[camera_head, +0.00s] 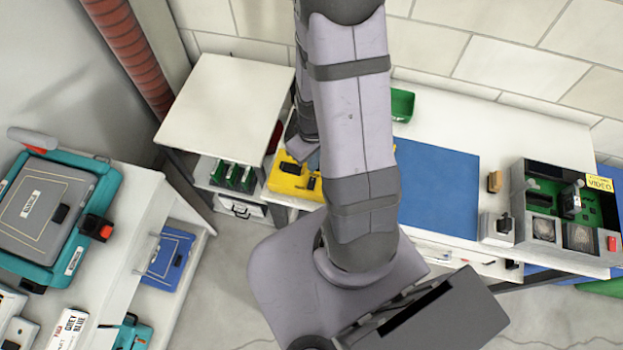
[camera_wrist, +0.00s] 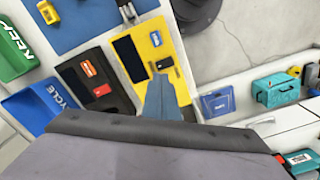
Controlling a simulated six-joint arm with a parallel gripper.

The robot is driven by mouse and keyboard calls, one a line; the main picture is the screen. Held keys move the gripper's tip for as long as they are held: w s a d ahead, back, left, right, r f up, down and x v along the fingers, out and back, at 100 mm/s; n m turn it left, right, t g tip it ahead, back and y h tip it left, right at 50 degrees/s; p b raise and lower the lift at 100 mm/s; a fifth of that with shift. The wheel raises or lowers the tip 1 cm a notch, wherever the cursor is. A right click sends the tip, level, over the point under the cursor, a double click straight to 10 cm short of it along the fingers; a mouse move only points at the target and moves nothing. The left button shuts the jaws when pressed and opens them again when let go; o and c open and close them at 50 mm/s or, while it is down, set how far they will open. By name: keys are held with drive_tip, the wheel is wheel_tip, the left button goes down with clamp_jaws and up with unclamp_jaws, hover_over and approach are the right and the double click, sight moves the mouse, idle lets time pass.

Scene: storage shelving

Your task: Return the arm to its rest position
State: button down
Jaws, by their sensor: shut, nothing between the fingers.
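My arm crosses the middle of the head view, reaching away over the workbench. My gripper (camera_wrist: 163,82) shows in the wrist view as narrow blue-grey fingers, shut together and empty. In the head view the gripper (camera_head: 301,150) is partly hidden by my arm, near the same yellow tray (camera_head: 284,181). The tray holds a dark device and small cards.
Beside the yellow tray is a black tray (camera_wrist: 111,99) with cards. A blue bin (camera_wrist: 28,108) and a green bin (camera_wrist: 12,60) stand farther left.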

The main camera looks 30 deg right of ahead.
idle(0.4)
drive_tip(key=s+a+r+m+g+y, duration=0.1)
drive_tip(key=s+a+r+m+g, duration=0.15)
drive_tip(key=s, duration=0.25)
drive_tip(key=s+a+r+m+g, duration=0.1)
drive_tip(key=s+r+m+g, duration=0.15)
drive_tip(key=s, duration=0.25)
drive_tip(key=w+a+r+n+t, duration=0.1)
drive_tip(key=w+a+r+t, duration=0.1)
drive_tip(key=r, duration=0.2)
drive_tip(key=w+a+r+n+t+h, duration=0.1)
drive_tip(key=w+a+r+t, duration=0.1)
drive_tip(key=r, duration=0.3)
drive_tip(key=shift+w+a+t, duration=0.3)
drive_tip(key=shift+w+t, duration=0.2)
drive_tip(key=shift+w, duration=0.3)
drive_tip(key=shift+r, duration=0.1)
